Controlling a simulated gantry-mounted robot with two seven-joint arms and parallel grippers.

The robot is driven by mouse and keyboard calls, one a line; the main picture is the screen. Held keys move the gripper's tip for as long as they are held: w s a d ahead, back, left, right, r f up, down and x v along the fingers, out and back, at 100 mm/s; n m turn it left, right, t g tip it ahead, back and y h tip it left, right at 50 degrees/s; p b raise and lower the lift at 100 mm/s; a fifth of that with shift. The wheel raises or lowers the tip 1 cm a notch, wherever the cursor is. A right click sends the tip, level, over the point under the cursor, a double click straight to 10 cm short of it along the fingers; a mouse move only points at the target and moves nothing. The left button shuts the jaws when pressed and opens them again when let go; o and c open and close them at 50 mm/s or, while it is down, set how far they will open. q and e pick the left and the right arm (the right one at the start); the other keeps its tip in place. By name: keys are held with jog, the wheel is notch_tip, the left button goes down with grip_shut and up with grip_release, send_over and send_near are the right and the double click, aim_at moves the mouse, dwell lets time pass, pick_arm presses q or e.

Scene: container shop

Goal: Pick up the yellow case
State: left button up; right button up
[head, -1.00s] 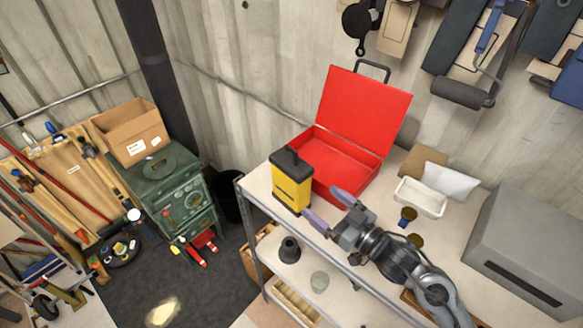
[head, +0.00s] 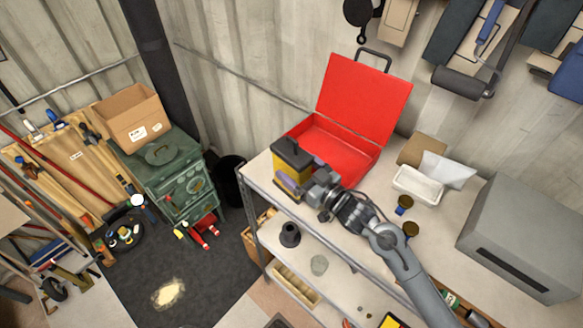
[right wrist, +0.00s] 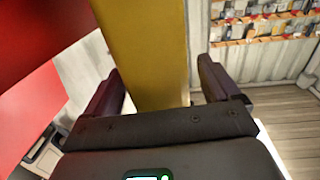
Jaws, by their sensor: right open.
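The yellow case (head: 280,177) with its black top and handle stands upright at the left end of the shelf top, in front of the open red toolbox. My right gripper (head: 304,178) is at the case, with its purple-grey fingers around its sides. In the right wrist view the yellow case (right wrist: 146,55) fills the space between the two open fingers (right wrist: 155,90). A gap shows by the right finger; contact on the left is unclear. My left gripper is not in view.
The open red toolbox (head: 365,98) stands right behind the case. A white tray (head: 417,186), small jars (head: 404,204) and a large grey box (head: 525,240) sit farther right on the shelf. The shelf's left edge is close to the case.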

jog(key=shift+w+a, duration=0.25)
jog(key=shift+a, duration=0.05)
jog(key=c, duration=1.4)
jog(key=shift+r, duration=0.1)
